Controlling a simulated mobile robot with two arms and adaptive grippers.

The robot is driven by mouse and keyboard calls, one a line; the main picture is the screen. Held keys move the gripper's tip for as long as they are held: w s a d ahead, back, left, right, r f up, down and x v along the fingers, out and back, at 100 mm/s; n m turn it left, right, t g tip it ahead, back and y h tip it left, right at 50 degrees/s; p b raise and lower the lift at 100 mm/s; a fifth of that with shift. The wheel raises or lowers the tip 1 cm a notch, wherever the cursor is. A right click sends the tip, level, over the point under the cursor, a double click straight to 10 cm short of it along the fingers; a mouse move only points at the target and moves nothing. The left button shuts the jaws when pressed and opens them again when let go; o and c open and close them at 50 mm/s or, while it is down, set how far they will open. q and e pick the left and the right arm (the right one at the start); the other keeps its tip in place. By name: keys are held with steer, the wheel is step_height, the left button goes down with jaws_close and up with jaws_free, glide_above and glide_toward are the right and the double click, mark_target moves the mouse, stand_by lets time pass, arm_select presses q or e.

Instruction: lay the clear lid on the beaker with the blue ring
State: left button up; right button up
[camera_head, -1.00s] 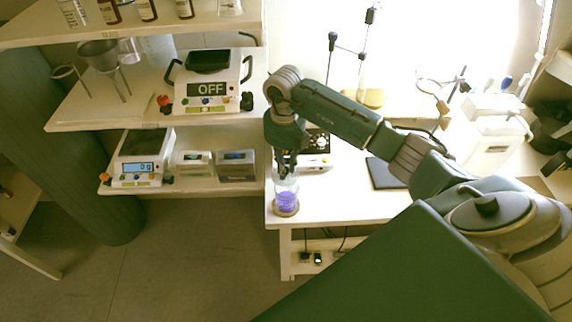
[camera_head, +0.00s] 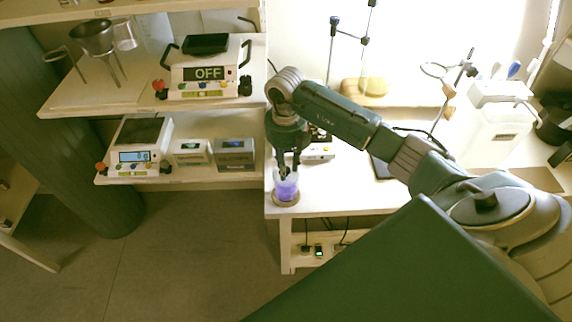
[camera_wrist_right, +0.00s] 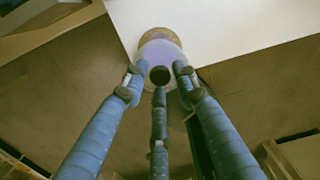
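The beaker (camera_head: 286,188) holds violet-blue contents and stands upright on a round coaster (camera_head: 285,200) at the front left corner of the bench. It also shows in the right wrist view (camera_wrist_right: 159,43), partly covered from below by a clear round shape with a dark knob (camera_wrist_right: 160,75), which looks like the clear lid. My right gripper (camera_head: 287,172) points down directly over the beaker. I cannot tell whether the lid touches the rim. My left gripper is not in view.
Left shelves hold a device reading OFF (camera_head: 205,75), a scale (camera_head: 138,155) and two small boxes (camera_head: 235,153). Thin stand rods (camera_head: 333,50) rise behind the arm. The floor (camera_head: 180,260) in front of the shelves is clear.

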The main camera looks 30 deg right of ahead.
steer(key=shift+o, duration=0.5)
steer(key=shift+r, duration=0.3)
step_height(320, 180, up, 11)
steer(key=shift+r, duration=0.2)
stand_by(0.4)
